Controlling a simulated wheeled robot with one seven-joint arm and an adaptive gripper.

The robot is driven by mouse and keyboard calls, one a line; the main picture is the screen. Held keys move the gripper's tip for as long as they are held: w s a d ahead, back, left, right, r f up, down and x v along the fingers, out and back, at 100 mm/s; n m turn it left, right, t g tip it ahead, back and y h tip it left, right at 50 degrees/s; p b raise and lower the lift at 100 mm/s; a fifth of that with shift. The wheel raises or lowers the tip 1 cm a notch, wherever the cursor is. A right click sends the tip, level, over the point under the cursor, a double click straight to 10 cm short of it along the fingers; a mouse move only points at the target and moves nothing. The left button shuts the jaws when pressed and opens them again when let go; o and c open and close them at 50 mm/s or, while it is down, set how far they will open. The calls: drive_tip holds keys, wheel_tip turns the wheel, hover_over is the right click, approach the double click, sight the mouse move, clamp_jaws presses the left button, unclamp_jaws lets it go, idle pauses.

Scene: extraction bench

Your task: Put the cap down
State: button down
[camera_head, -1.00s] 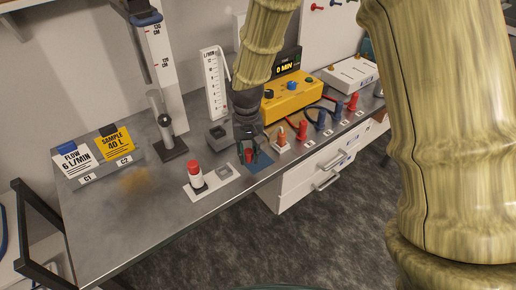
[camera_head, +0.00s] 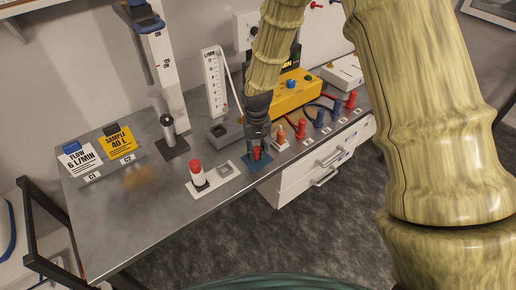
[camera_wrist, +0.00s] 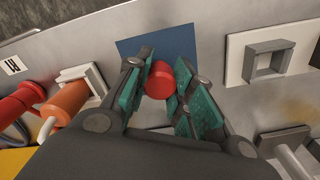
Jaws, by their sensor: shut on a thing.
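The red cap (camera_wrist: 160,79) is a small round piece between my gripper's teal finger pads. My gripper (camera_wrist: 165,92) is shut on it. In the wrist view the cap is over or at the near edge of a blue square mat (camera_wrist: 160,45); I cannot tell whether it touches the mat. In the head view my gripper (camera_head: 258,152) is low over the blue mat (camera_head: 257,172) near the bench's front edge, and the cap (camera_head: 257,154) shows as a small red spot between the fingers.
A white vial with a red top (camera_head: 198,175) stands left of the mat, beside an empty square holder (camera_head: 225,171). An orange-topped piece (camera_head: 281,134) and several red and blue pieces stand to the right. A grey block (camera_head: 223,134) sits behind.

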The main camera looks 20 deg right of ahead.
sight(257, 149)
drive_tip(key=shift+f, duration=0.15)
drive_tip(key=c, duration=1.2)
unclamp_jaws()
drive_tip(key=shift+c, duration=0.2)
wheel_tip(257, 149, up, 12)
drive_tip(key=b, duration=0.3)
drive_tip(key=shift+b, duration=0.3)
